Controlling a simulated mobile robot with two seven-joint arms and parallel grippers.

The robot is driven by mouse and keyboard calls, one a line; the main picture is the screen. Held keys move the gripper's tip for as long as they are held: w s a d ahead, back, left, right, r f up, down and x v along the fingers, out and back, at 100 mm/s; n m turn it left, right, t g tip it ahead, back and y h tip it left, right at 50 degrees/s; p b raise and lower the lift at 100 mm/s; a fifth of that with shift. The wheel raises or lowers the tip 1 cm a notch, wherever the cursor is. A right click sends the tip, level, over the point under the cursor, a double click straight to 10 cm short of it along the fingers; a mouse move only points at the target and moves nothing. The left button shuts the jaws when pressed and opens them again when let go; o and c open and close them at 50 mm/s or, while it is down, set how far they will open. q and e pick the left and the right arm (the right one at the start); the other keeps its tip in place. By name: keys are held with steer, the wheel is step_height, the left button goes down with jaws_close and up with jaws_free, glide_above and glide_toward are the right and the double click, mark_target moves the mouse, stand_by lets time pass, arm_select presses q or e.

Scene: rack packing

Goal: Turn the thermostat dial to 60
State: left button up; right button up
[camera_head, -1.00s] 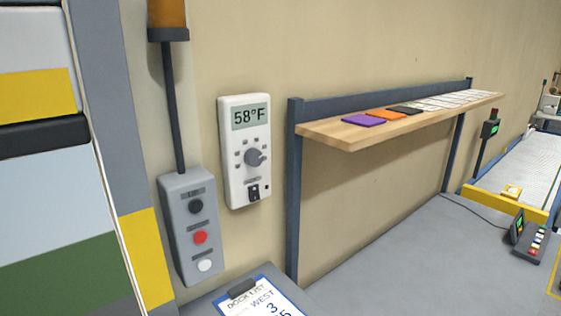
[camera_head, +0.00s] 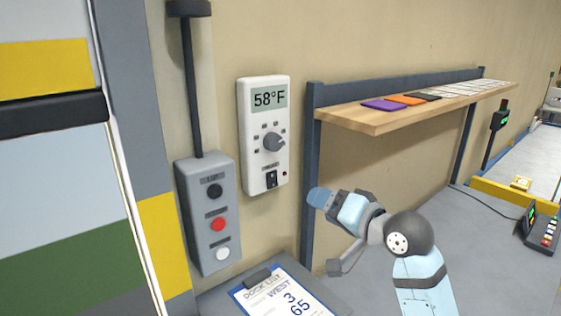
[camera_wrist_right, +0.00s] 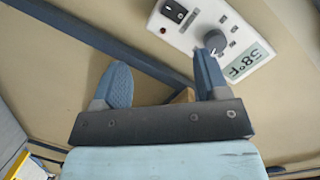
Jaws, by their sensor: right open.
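The white thermostat (camera_head: 246,150) is fixed to the beige wall, and its display (camera_head: 269,98) reads 58°F. Its round grey dial (camera_head: 273,142) sits below the display among small marks, with its pointer toward the right. A black switch (camera_head: 271,179) is below the dial. My right gripper (camera_head: 318,197) is to the lower right of the thermostat, apart from it. In the right wrist view my right gripper (camera_wrist_right: 163,82) is open and empty, and the dial (camera_wrist_right: 215,41) shows beyond the right-hand finger. My left gripper is out of view.
A grey button box (camera_head: 204,245) with black, red and white buttons is left of the thermostat. A wooden shelf (camera_head: 375,125) on a dark post (camera_head: 309,180) stands to the right. A clipboard (camera_head: 282,290) lies below. Bare wall separates gripper and thermostat.

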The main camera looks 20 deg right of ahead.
steer(key=t+y, duration=0.1)
steer(key=y, duration=0.1)
glide_toward(277, 143)
steer(key=shift+m, duration=0.3)
steer(key=p+x, duration=0.2)
steer(key=x, duration=0.7)
steer(key=c, duration=0.9)
